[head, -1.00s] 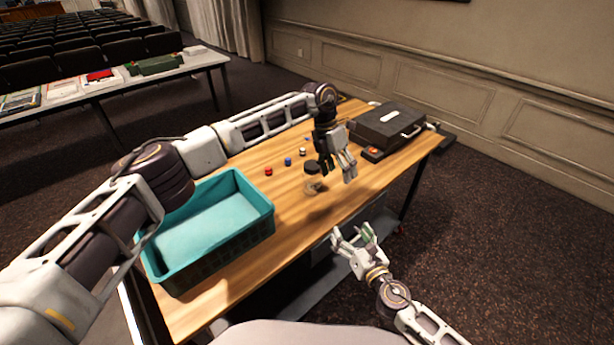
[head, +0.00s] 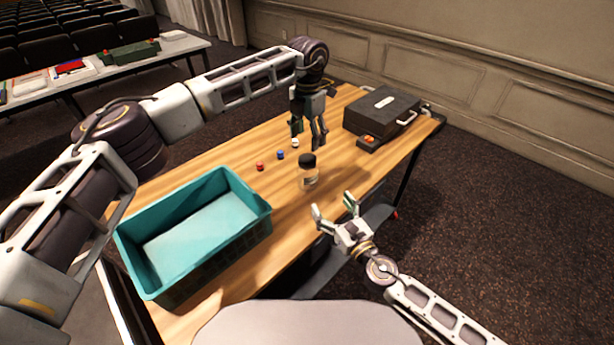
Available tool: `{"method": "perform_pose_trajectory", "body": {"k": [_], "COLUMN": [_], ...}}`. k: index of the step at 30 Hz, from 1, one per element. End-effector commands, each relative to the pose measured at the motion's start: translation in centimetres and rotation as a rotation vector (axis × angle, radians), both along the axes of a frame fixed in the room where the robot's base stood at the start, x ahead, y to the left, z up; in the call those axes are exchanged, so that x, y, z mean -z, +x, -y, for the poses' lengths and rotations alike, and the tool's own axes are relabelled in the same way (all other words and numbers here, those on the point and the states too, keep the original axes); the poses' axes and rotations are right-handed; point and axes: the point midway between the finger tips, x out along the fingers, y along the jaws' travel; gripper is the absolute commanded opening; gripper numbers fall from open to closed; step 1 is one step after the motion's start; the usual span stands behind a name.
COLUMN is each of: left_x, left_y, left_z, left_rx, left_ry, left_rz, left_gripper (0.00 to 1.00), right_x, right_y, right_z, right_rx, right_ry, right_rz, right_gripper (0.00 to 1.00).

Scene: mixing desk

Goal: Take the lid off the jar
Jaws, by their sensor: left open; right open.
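A small clear jar (head: 309,181) stands upright on the wooden table, near its front edge. Its black lid (head: 307,160) sits on top of the jar. My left gripper (head: 307,143) points down above the table, behind the jar in the picture; it is open and empty. My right gripper (head: 334,208) is open and empty at the table's front edge, in front of and a little right of the jar. Neither gripper appears to touch the jar or its lid.
A teal crate (head: 262,212) stands at the table's left end. A red piece (head: 260,167), a blue piece (head: 281,155) and a white piece (head: 295,143) lie behind the jar. A black case (head: 383,112) stands at the right end. Bare wood lies between crate and jar.

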Motion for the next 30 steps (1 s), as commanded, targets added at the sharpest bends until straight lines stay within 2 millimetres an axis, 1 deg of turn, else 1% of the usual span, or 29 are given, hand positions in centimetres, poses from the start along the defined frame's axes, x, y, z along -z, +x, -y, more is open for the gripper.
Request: {"method": "perform_pose_trajectory", "body": {"k": [5, 11, 17, 30], "left_x": [0.0, 0.0, 0.0, 0.0], "left_y": [0.0, 0.0, 0.0, 0.0], "left_z": [0.0, 0.0, 0.0, 0.0], "left_rx": [0.000, 0.000, 0.000, 0.000], "left_ry": [-0.001, -0.001, -0.001, -0.001], "left_rz": [-0.001, -0.001, -0.001, -0.001], "left_gripper": [0.68, 0.68, 0.68, 0.68], "right_x": [0.0, -0.1, -0.1, 0.0], "right_y": [0.2, 1.0, 2.2, 5.6], "right_z": [-0.1, -0.5, -1.1, -2.8], "right_rx": [0.000, 0.001, 0.000, 0.000], "right_ry": [0.001, 0.002, 0.000, 0.001], "right_rz": [0.000, 0.001, 0.001, 0.000], "right_gripper": [0.83, 0.83, 0.83, 0.83]}}
